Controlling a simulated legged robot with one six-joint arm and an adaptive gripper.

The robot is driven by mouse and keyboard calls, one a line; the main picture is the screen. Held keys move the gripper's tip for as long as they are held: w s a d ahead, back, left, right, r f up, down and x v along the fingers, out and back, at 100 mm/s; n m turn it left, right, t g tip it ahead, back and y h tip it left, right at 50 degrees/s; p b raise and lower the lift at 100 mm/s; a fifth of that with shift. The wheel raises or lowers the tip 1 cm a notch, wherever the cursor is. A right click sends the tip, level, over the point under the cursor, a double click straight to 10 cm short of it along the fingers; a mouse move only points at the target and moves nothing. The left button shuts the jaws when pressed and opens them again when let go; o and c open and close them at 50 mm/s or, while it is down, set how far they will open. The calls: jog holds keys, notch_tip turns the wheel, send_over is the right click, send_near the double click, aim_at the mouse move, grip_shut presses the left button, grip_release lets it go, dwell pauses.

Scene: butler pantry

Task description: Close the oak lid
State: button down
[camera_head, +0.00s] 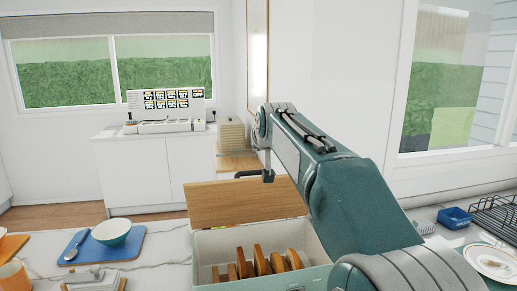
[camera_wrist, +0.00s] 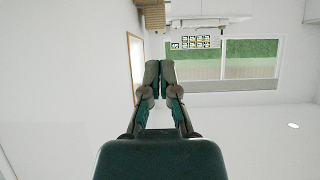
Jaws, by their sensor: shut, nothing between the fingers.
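The oak lid (camera_head: 235,204) stands raised at the back of a pale bread box (camera_head: 215,246), its broad face toward me in the head view. The box is open, and several brown slices (camera_head: 262,262) stand inside it. My gripper (camera_head: 240,174) is at the lid's top edge, near its middle; I cannot tell whether it touches the lid. In the wrist view my gripper (camera_wrist: 159,66) has its fingers together with nothing between them. The lid is not clear in the wrist view.
A blue tray (camera_head: 130,247) with a bowl (camera_head: 111,232) and spoon lies left of the box on the marble counter. An orange mug (camera_head: 14,277) is at the far left. A blue container (camera_head: 454,217), dish rack (camera_head: 497,217) and plate (camera_head: 492,262) are at the right.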

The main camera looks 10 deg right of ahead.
aim_at(253, 195)
jog(key=shift+w+a+f, duration=0.1)
jog(key=shift+w+f, duration=0.2)
jog(key=shift+f, duration=0.6)
jog(key=shift+w+a+f, duration=0.1)
jog(key=shift+w+f, duration=0.15)
jog(key=shift+f, duration=0.7)
jog(key=shift+w+f, duration=0.3)
jog(key=shift+f, duration=0.6)
jog(key=shift+s+f+t, duration=0.2)
jog(key=shift+s+t, duration=0.1)
jog(key=shift+s, duration=0.3)
